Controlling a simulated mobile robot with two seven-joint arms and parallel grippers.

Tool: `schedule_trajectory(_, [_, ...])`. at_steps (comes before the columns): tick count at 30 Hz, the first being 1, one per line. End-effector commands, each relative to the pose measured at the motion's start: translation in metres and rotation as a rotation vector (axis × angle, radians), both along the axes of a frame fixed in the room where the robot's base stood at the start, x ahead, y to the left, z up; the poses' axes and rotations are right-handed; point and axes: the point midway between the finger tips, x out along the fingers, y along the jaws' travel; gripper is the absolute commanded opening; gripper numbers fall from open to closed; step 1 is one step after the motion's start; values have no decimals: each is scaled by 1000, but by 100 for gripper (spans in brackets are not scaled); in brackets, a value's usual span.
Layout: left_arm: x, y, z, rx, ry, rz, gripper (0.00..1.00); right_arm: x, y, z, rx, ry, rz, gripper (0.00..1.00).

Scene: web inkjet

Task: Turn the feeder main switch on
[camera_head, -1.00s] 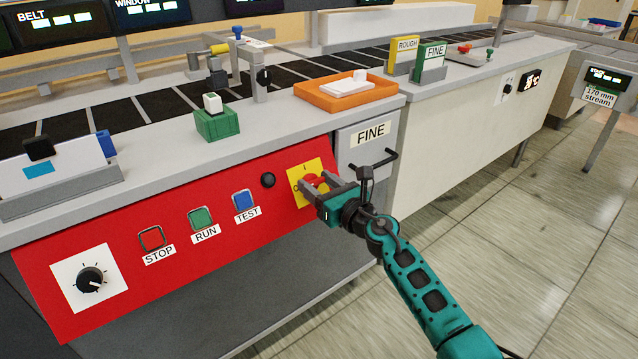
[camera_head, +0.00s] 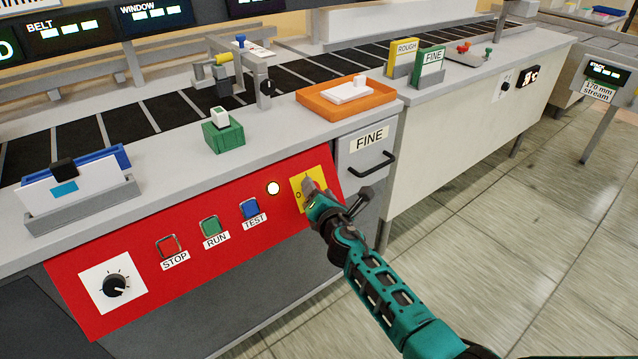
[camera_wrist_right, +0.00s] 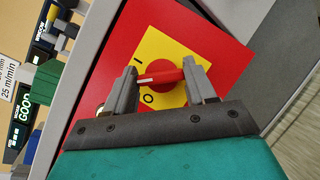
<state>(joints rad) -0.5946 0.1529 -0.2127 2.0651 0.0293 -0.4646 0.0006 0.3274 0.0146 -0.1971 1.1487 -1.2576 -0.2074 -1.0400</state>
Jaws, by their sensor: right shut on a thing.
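The feeder main switch is a red rotary knob (camera_wrist_right: 168,75) on a yellow plate (camera_head: 297,198) marked I and O, at the right end of the red panel (camera_head: 140,240). My right gripper (camera_head: 309,186) has its fingers on both ends of the knob's bar, also in the right wrist view (camera_wrist_right: 161,80). There, the bar's white mark points between I and O, somewhat nearer I. In the head view the gripper mostly hides the knob. A round lamp (camera_head: 273,188) left of the plate is lit. My left gripper is not in view.
The panel also holds STOP (camera_head: 168,246), RUN (camera_head: 211,226) and TEST (camera_head: 249,208) buttons and a black dial (camera_head: 115,286). A FINE drawer handle (camera_head: 375,164) is close to my right wrist. An orange tray (camera_head: 318,105) sits on the counter above. The floor at right is clear.

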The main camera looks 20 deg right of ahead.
Motion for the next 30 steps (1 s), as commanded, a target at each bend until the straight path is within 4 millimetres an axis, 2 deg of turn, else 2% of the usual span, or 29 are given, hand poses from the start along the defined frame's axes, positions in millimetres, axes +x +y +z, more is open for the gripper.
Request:
schedule_trajectory(1, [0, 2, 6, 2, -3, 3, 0, 0, 1, 5, 39, 14, -23, 25])
schedule_trajectory(18, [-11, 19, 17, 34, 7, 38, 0, 1, 1, 5, 444, 161, -259, 25])
schedule_trajectory(30, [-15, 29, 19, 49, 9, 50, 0, 1, 0, 3, 579, 209, -339, 25])
